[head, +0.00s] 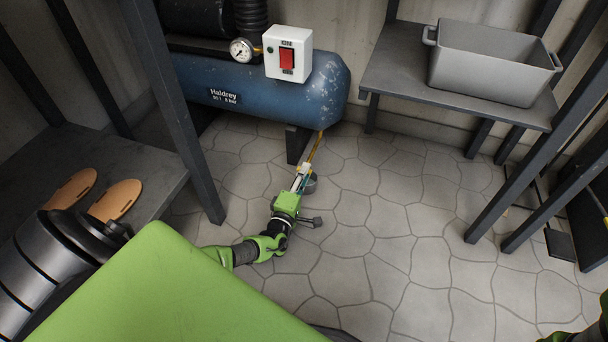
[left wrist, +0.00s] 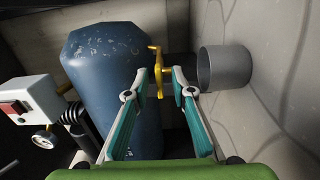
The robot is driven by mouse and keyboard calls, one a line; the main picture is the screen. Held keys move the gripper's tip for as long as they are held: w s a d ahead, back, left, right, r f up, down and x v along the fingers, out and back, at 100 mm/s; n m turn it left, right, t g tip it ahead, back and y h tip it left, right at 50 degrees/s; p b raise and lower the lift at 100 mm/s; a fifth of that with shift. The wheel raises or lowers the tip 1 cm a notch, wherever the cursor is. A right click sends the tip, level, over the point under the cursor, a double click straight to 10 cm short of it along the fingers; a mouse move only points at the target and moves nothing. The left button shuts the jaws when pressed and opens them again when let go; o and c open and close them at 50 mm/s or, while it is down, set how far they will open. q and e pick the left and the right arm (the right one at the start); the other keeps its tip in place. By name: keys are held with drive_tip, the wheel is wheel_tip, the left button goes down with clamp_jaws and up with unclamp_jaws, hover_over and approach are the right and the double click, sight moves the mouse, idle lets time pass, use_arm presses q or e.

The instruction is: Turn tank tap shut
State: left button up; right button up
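The blue tank (head: 225,90) lies along the back wall; it also shows in the left wrist view (left wrist: 105,75). A yellow tap (left wrist: 156,62) sits at its end, its handle seen edge-on. In the head view a yellow part (head: 316,148) shows below the tank. My left gripper (head: 304,170) reaches low toward it. In the left wrist view its two teal-lined fingers (left wrist: 159,72) are apart, with the tap handle between the tips. I cannot tell whether they touch it. My right gripper is out of view.
A white switch box (head: 287,53) sits on the tank. A grey bin (head: 490,72) stands on the right shelf. The stone floor (head: 400,230) is mostly clear.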

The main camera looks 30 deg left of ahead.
use_arm(q)
drive_tip(key=v, duration=1.2)
idle(0.3)
